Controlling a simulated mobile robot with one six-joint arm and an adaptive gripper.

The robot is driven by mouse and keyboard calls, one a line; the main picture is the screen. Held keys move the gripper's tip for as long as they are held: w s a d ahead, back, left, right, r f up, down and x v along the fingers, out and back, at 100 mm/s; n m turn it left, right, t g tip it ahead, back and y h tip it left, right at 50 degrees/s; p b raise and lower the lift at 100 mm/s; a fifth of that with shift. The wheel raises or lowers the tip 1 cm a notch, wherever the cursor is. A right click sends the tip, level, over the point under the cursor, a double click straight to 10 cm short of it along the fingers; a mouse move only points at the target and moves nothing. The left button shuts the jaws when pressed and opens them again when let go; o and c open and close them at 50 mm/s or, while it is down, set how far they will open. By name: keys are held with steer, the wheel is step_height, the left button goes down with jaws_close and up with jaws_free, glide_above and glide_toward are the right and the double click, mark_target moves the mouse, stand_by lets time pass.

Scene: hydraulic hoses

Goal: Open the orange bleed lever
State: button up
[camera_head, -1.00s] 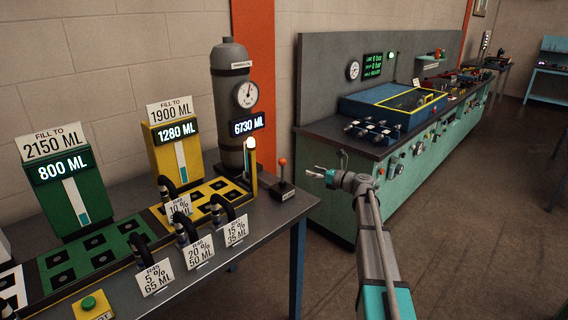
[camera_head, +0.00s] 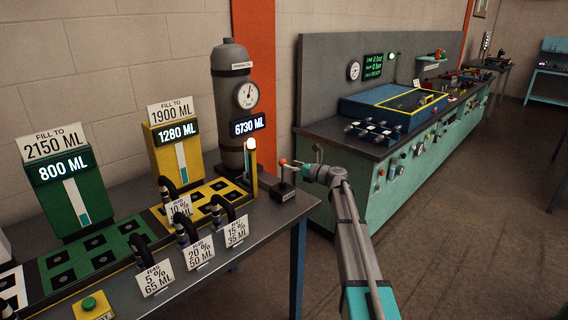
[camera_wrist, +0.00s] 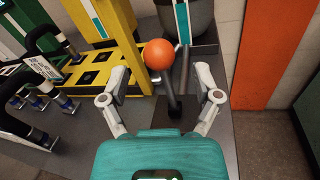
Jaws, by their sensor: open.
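The bleed lever's orange ball knob (camera_head: 283,162) tops a dark stick on a small black base (camera_head: 283,191) at the right end of the near bench. In the wrist view the orange knob (camera_wrist: 160,53) is ahead of the fingertips, a little left of centre. Its stick leans, and the dark base (camera_wrist: 175,112) shows between the fingers. My gripper (camera_head: 299,166) is just right of the knob in the head view. In the wrist view my gripper (camera_wrist: 167,78) is open, with a finger on each side and nothing held.
A yellow post (camera_head: 251,168) with a lit lamp stands just left of the lever, and a grey tank (camera_head: 231,100) with a gauge behind it. Several black hoses (camera_head: 212,207) stand on the bench. Open floor (camera_head: 440,260) lies right of the bench.

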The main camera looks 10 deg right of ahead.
mark_target(284, 162)
steer(key=shift+x, duration=2.15)
jaws_close()
steer(key=shift+d, duration=0.3)
steer(key=shift+a, duration=0.15)
